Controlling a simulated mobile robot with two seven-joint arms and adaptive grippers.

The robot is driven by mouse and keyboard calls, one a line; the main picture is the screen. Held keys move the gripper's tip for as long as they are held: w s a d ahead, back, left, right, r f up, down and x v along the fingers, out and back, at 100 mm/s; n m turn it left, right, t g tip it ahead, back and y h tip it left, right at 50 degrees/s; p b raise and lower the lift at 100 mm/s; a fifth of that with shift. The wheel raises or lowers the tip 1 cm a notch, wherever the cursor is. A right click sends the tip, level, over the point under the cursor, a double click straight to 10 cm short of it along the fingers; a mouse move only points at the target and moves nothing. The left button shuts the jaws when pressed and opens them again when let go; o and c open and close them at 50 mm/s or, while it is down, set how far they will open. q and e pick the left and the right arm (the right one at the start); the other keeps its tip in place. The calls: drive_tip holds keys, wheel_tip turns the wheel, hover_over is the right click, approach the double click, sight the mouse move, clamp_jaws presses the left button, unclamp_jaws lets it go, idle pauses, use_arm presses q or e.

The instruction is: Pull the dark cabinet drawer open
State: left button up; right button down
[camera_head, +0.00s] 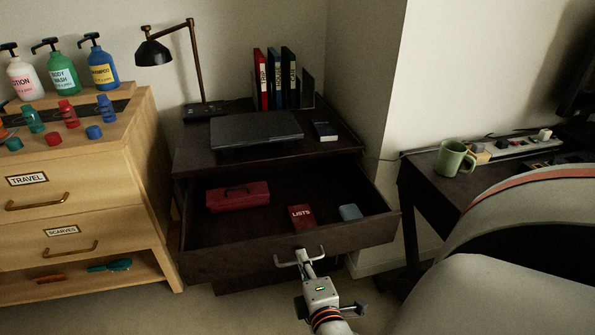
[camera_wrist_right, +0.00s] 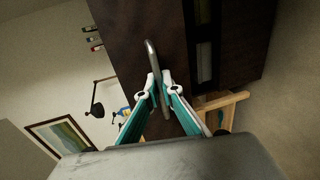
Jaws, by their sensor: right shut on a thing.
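The dark cabinet drawer (camera_head: 230,262) stands pulled well out of the dark cabinet in the head view. Inside it lie a red box (camera_head: 238,196), a red book marked LISTS (camera_head: 302,217) and a small blue-grey item (camera_head: 350,212). The drawer's metal handle (camera_head: 287,264) is on its front. My right gripper (camera_head: 306,259) is shut on the handle; the right wrist view also shows its fingers (camera_wrist_right: 160,82) around the handle bar (camera_wrist_right: 152,58). My left gripper is not in view.
A laptop (camera_head: 255,129), a lamp (camera_head: 196,60) and binders (camera_head: 275,80) stand on the cabinet top. A light wood dresser (camera_head: 130,200) stands close on the left. At right are a desk with a green mug (camera_head: 450,158) and a large grey chair (camera_head: 510,270).

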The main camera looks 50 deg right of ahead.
drive_tip(key=shift+s+a, duration=0.1)
drive_tip(key=shift+s, duration=0.05)
drive_tip(key=c, duration=2.5)
unclamp_jaws()
drive_tip(key=shift+r, duration=0.1)
